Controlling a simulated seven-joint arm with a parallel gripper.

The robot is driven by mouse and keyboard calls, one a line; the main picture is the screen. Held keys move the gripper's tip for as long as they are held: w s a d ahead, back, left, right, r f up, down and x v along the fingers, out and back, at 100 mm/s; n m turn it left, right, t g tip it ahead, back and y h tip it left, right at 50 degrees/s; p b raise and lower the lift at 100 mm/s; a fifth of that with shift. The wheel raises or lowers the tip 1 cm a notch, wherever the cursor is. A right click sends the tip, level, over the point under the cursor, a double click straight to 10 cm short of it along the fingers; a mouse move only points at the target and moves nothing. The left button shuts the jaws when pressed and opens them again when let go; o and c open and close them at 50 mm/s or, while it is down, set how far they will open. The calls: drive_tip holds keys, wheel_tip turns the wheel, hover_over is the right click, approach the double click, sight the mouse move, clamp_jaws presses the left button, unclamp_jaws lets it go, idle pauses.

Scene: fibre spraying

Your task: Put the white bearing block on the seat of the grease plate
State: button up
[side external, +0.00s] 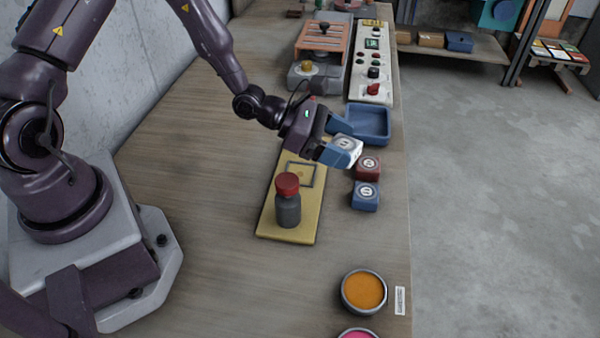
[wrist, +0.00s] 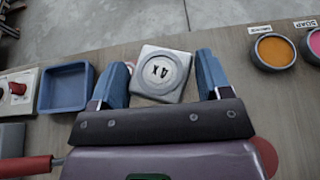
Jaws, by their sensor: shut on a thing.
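The white bearing block (side external: 347,146) is between the blue fingers of my gripper (side external: 338,143), raised above the bench. In the wrist view the white block (wrist: 161,73) shows a round mark on its top, and the gripper (wrist: 163,76) has a finger on each side of it. The yellow grease plate (side external: 307,217) lies on the bench below and left of the block. Its seat (side external: 300,174), a dark square outline, is on its far half and looks empty. A grey bottle with a red cap (side external: 287,203) stands on the near half.
A red block (side external: 367,167) and a blue block (side external: 365,196) sit right of the plate. A blue tray (side external: 371,124) lies behind. A control panel (side external: 371,75) stands farther back. An orange-filled bowl (side external: 364,291) is near the front right edge. The bench left of the plate is clear.

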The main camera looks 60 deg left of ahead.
drive_tip(key=n+t+y, duration=0.1)
drive_tip(key=n, duration=0.1)
hover_over(296, 164)
drive_tip(key=s+d, duration=0.3)
drive_tip(key=s, duration=0.2)
drive_tip(key=f, duration=0.2)
drive_tip(key=a+f+n+t+y, duration=0.1)
drive_tip(key=a+f+n+y, duration=0.1)
drive_tip(key=f, duration=0.1)
drive_tip(key=shift+s+a+t, duration=0.15)
drive_tip(key=shift+a+t, duration=0.2)
drive_tip(key=shift+t, duration=0.05)
drive_tip(key=w, duration=0.1)
drive_tip(key=d+f, duration=0.1)
drive_tip(key=w+y, duration=0.1)
drive_tip(key=shift+w+d+f+n, duration=0.25)
drive_tip(key=shift+w+f+n, duration=0.05)
drive_tip(key=shift+w+d+f, duration=0.25)
drive_tip(key=shift+w+d, duration=0.1)
drive_tip(key=shift+w, duration=0.05)
drive_tip(key=shift+d+f, duration=0.1)
drive_tip(key=shift+f, duration=1.35)
drive_tip(key=shift+f, duration=0.15)
drive_tip(key=o, duration=1.1)
